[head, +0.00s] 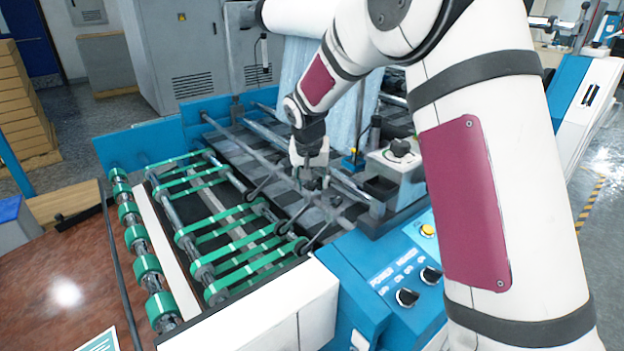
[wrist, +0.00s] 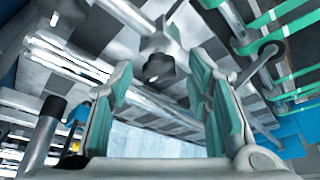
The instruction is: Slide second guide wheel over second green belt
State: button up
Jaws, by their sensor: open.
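Several green belts (head: 225,241) run in parallel over the rollers of the feeder. Thin arms with dark guide wheels at their ends reach from a crossbar toward the belts; one guide wheel (head: 287,230) is at the belts' right ends. The wrist view shows a dark ring-like wheel (wrist: 271,49) near green belts (wrist: 292,80) at the upper right. I cannot tell which wheel or belt is the second. My gripper (head: 312,182) is over the crossbar area, right of the belts. In the wrist view its green-padded fingers are apart, with a dark knob (wrist: 157,68) showing between them.
Metal bars (head: 245,150) cross the machine around my gripper. A grey block with a black knob (head: 400,148) stands close to its right. The blue control panel (head: 395,275) is in front. A brown table (head: 60,285) lies at the left.

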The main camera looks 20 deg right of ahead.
grip_shut()
jog(key=w+b, duration=0.1)
jog(key=w+a+b, duration=0.1)
jog(key=w, duration=0.1)
jog(key=shift+w+a+f, duration=0.1)
jog(key=shift+w+a, duration=0.05)
jog(key=shift+w, duration=0.05)
jog(key=shift+w+a, duration=0.2)
jog(key=shift+w, duration=0.2)
grip_release()
jog(key=shift+r, duration=0.2)
jog(key=v, duration=1.2)
